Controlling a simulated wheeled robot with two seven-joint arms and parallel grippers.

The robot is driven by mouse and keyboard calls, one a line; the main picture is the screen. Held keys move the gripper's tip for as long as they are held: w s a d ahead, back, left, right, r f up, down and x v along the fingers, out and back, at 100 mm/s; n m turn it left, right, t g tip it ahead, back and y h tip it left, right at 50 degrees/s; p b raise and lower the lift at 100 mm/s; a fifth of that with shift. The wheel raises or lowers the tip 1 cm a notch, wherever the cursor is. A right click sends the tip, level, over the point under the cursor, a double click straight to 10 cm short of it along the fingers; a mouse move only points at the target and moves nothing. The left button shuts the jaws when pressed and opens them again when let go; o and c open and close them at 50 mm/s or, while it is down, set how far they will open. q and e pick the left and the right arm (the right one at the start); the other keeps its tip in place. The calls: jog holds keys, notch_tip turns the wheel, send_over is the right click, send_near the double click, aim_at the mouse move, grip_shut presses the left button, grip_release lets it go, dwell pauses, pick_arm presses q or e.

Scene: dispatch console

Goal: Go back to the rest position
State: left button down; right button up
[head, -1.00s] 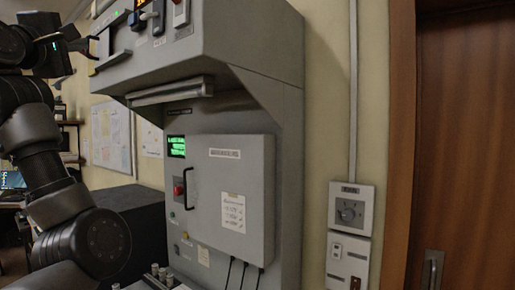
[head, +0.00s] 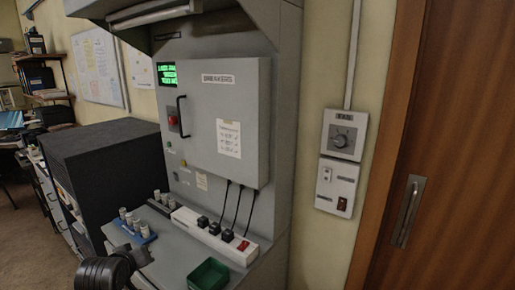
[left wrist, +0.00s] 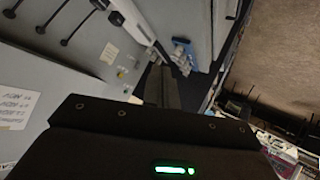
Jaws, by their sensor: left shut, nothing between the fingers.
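My left gripper (left wrist: 162,72) shows in the left wrist view, with its dark housing and green light across the bottom. Its fingers are shut with nothing between them, and it touches nothing that I can see. My right gripper is in no view.
The grey console has a closed breaker cabinet (head: 205,110). On its ledge are a white power strip (head: 190,218), a green bin (head: 208,274) and a blue rack (head: 135,235). A black cabinet (head: 100,150) stands left; a wooden door (head: 450,140) is right.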

pick_arm(q)
jog(key=s+d+f+m+g+h, duration=0.1)
jog(key=s+d+f+m+g, duration=0.2)
jog(key=s+f, duration=0.65)
jog(key=s+d+f+m+g, duration=0.2)
jog(key=s+f, duration=0.3)
jog(key=s, duration=0.9)
jog(key=s+d+f+m+g+h, duration=0.1)
jog(key=s+d+f+m+g, duration=0.2)
jog(key=s+f, duration=0.65)
jog(key=s+f+b, duration=0.2)
jog(key=f, duration=1.2)
jog(key=s+f+b, duration=0.2)
jog(key=f+b, duration=0.1)
jog(key=f, duration=1.2)
jog(key=s+a+f+g+b, duration=0.2)
jog(key=s+a+f+b, duration=0.1)
jog(key=s+f, duration=1.2)
notch_tip(320, 180, down, 3)
jog(key=shift+s+r+y, duration=0.1)
jog(key=shift+s+y, duration=0.15)
jog(key=shift+y, duration=0.05)
jog(key=shift+a, duration=0.1)
